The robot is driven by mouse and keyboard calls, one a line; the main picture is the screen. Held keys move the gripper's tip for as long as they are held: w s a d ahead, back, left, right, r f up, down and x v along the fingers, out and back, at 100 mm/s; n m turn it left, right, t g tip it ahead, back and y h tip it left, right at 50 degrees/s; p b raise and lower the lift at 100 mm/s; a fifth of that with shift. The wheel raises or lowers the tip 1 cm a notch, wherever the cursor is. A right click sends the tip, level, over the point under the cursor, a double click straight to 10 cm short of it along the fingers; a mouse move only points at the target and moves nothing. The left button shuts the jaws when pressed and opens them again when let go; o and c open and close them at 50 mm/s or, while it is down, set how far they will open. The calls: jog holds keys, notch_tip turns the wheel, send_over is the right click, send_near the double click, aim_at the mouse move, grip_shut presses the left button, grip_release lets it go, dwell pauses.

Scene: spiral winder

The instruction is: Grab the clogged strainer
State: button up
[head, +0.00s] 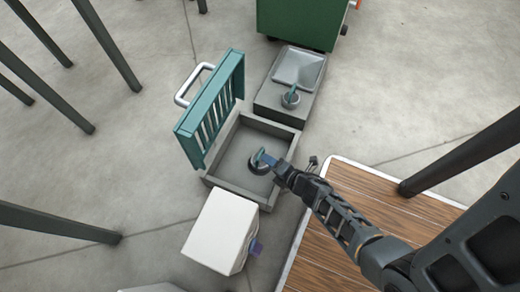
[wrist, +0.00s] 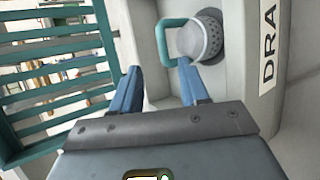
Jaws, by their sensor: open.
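A strainer (head: 257,169) sits inside an open grey box on the floor, in the middle of the head view. In the wrist view the strainer (wrist: 202,40) is a grey perforated cup with a teal loop handle (wrist: 163,45) on its left. My gripper (wrist: 160,75) is open, its two blue fingers apart just short of the handle. The right fingertip overlaps the lower end of the handle and cup in the picture; I cannot tell whether they touch. In the head view my gripper (head: 270,161) reaches into the box from the right. Whether the strainer is clogged is not clear.
The drain box (head: 223,181) has a teal slatted lid (head: 215,108) standing open on its left. A second teal-handled strainer (head: 291,98) rests on a grey basin unit (head: 268,92) behind. A white container (head: 219,232) stands in front. A wooden platform (head: 330,240) lies right.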

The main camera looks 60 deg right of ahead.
aim_at(260, 157)
jog(key=b+x, duration=0.1)
jog(key=x, duration=0.2)
jog(key=b+x, duration=0.2)
jog(key=x, duration=0.2)
jog(key=shift+s+f, duration=0.15)
jog(key=shift+f, duration=0.15)
jog(key=shift+w+d+f, duration=0.1)
jog(key=shift+w+f, duration=0.05)
jog(key=shift+w, duration=0.35)
jog(key=shift+c, duration=0.2)
grip_shut()
